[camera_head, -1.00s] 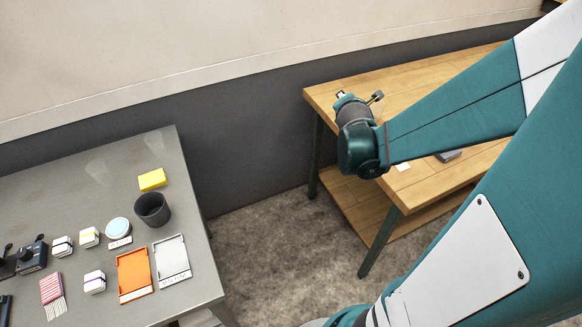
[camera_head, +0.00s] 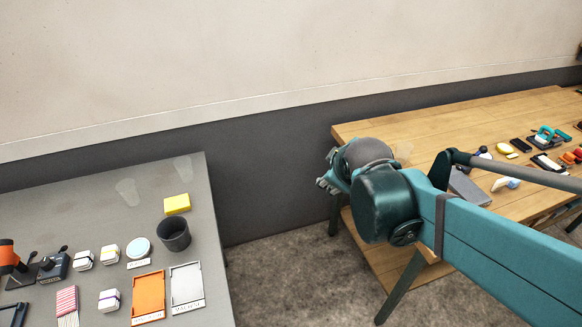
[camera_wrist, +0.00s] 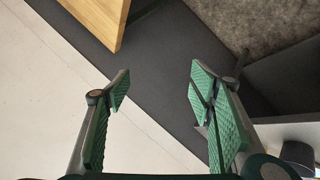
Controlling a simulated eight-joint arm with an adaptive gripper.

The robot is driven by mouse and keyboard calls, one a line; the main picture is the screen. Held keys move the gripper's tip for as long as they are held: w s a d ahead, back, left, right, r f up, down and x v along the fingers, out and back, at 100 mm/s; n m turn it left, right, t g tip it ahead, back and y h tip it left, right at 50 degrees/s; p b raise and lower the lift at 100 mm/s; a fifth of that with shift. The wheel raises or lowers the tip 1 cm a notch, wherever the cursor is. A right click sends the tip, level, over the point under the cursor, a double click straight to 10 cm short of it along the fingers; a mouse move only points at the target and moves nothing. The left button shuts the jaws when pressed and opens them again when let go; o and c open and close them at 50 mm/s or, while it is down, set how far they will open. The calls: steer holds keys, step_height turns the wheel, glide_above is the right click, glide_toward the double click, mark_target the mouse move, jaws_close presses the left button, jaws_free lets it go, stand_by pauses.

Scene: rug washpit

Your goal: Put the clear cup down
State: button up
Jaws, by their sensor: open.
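My gripper (camera_head: 328,178) is in front of the wooden table's left end in the head view. In the wrist view its two green-padded fingers (camera_wrist: 158,88) are spread apart with nothing between them. No clear cup can be made out in the wrist view.
The grey table (camera_head: 85,215) holds a yellow block (camera_head: 177,204), a dark cup (camera_head: 173,235), an orange tray (camera_head: 148,294), a grey tray (camera_head: 187,285) and small boxes. The wooden table (camera_head: 440,130) holds many tools at right. A floor gap separates the tables; a wall stands behind.

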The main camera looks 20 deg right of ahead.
steer(key=s+a+m+g+y, duration=0.1)
steer(key=s+a+m+y, duration=0.1)
steer(key=s+a+m, duration=0.5)
steer(key=s+a, duration=0.3)
steer(key=a, duration=0.1)
steer(key=shift+s+r+y, duration=0.35)
steer(key=shift+y, duration=0.05)
steer(key=shift+o, duration=0.6)
steer(key=shift+w, duration=0.15)
steer(key=w+a+r+n+t+y, duration=0.1)
steer(key=w+a, duration=0.2)
steer(key=w, duration=0.4)
steer(key=w+a+t, duration=0.1)
steer(key=w+a, duration=0.2)
steer(key=w, duration=0.4)
steer(key=n+t+y, duration=0.2)
steer(key=y, duration=0.1)
glide_toward(184, 164)
steer(key=s+d+r, duration=0.3)
steer(key=d+r, duration=0.1)
steer(key=d, duration=0.5)
steer(key=w+a+f+t+y, duration=0.1)
steer(key=w+a+f, duration=0.2)
steer(key=a, duration=0.1)
steer(key=w+a+f+n+t, duration=0.1)
steer(key=w+a+f, duration=0.1)
steer(key=a+f, duration=0.2)
steer(key=shift+w+a+y, duration=0.35)
steer(key=shift+a+y, duration=0.05)
steer(key=shift+a, duration=0.4)
